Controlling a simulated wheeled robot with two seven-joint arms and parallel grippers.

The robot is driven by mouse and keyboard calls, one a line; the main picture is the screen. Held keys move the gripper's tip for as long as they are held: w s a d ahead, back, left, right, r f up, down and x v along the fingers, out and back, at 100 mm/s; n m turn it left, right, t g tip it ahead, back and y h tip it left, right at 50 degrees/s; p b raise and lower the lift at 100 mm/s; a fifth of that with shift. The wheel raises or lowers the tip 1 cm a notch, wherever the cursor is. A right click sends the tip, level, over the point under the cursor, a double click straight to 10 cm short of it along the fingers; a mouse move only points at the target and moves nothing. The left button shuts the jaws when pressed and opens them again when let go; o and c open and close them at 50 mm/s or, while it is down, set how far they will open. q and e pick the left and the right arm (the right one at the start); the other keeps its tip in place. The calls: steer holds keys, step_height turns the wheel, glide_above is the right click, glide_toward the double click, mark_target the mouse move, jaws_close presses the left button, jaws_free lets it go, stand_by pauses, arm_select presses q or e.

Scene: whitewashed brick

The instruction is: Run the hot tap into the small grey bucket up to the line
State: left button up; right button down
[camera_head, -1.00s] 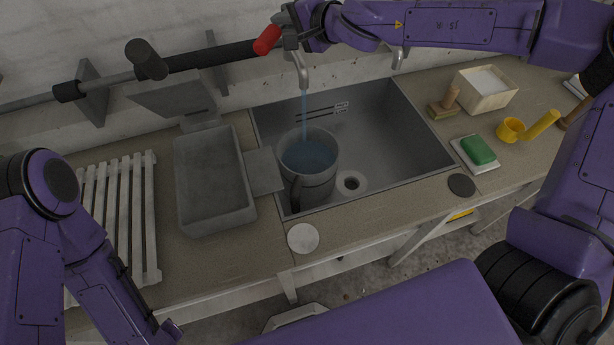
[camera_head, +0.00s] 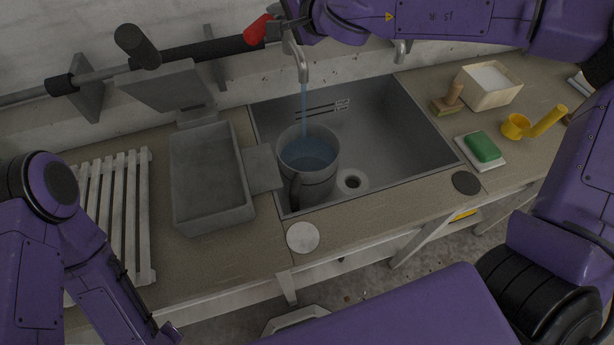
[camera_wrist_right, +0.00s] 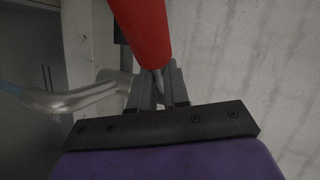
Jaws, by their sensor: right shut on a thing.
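The small grey bucket (camera_head: 324,181) stands upright in the sink, left of the drain, its handle toward me. Water (camera_head: 308,153) stands in it, well up the inside; I cannot make out the fill line clearly. A stream (camera_head: 304,105) runs into it from the tap spout (camera_head: 298,62). The red tap lever (camera_head: 257,28) is at the top. My right gripper (camera_head: 290,22) is shut on it. The right wrist view shows the red lever (camera_wrist_right: 145,25) at the gripper fingers (camera_wrist_right: 158,88). My left arm is at lower left, its gripper out of frame.
A grey tray (camera_head: 210,218) and a white slatted rack (camera_head: 118,200) are left of the sink (camera_head: 400,150). To the right are a green sponge (camera_head: 483,147), a brush (camera_head: 449,100), a white-filled box (camera_head: 487,88) and a yellow cup (camera_head: 516,126). A second spout (camera_head: 402,50) is behind.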

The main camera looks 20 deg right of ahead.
steer(key=shift+w+a+f+m+t+h+b, duration=0.1)
steer(key=shift+a+f+m+t+h+b, duration=0.1)
steer(key=shift+a+m+h+b, duration=0.15)
steer(key=shift+w+a+f+m+t+h+b, duration=0.1)
steer(key=shift+f+m+h, duration=0.15)
steer(key=shift+h, duration=0.2)
steer(key=shift+r+m+h, duration=0.3)
steer(key=shift+r, duration=0.15)
steer(key=shift+p, duration=0.35)
arm_select(q)
steer(key=shift+f, duration=0.95)
arm_select(e)
steer(key=c, duration=1)
jaws_free()
arm_select(q)
steer(key=shift+f+b, duration=0.6)
arm_select(e)
steer(key=v, duration=1)
steer(key=shift+s+d, duration=0.15)
steer(key=shift+s, duration=0.05)
